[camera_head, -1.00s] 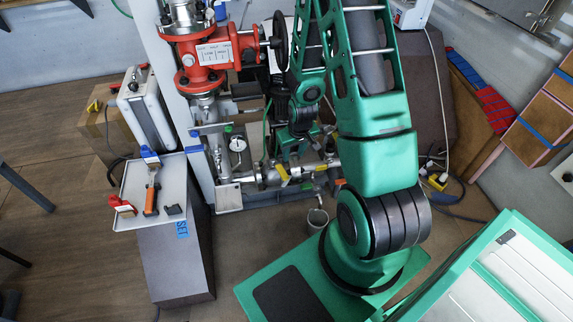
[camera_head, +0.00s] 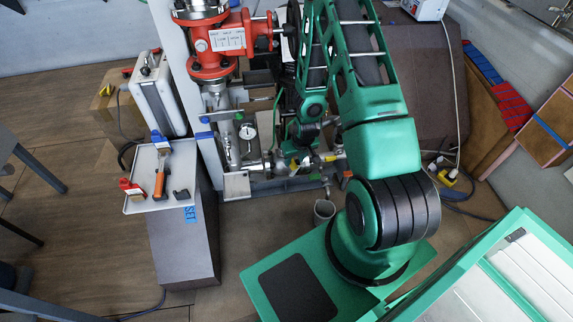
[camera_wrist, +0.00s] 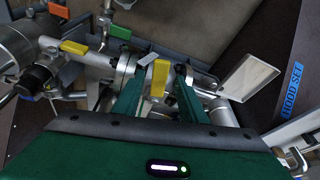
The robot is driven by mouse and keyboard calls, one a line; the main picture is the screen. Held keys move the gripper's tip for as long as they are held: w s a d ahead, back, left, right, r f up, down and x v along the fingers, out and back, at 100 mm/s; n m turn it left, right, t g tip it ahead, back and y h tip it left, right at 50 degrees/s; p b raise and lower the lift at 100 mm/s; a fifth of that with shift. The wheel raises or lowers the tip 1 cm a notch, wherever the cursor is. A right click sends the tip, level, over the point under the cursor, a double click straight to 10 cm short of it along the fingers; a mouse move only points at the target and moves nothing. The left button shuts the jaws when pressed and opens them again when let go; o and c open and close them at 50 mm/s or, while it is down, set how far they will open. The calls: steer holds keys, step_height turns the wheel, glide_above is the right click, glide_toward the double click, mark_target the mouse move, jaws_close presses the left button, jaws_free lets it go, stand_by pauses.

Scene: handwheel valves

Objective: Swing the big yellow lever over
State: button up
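A yellow lever (camera_wrist: 159,80) on the metal pipework stands between the two fingers of my gripper (camera_wrist: 156,72) in the wrist view. My gripper is open, with a gap visible on each side of the lever. In the head view this lever (camera_head: 293,164) shows just below my gripper, partly hidden by it. A second yellow lever (camera_wrist: 73,47) sits to the left in the wrist view, outside the fingers. It also shows in the head view (camera_head: 328,158). The lever's far end and its depth between the fingers are hard to judge.
An orange handle (camera_wrist: 59,10) and a green handle (camera_wrist: 119,32) are near the second lever. A square metal plate (camera_wrist: 250,77) lies right of the fingers. A red valve body (camera_head: 228,40), a gauge (camera_head: 248,131) and a tool tray (camera_head: 140,206) stand around the pipework.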

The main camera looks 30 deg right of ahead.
mark_target(293, 164)
steer(key=shift+x, duration=1.65)
steer(key=shift+f, duration=0.1)
steer(key=shift+c, duration=0.5)
steer(key=c, duration=0.7)
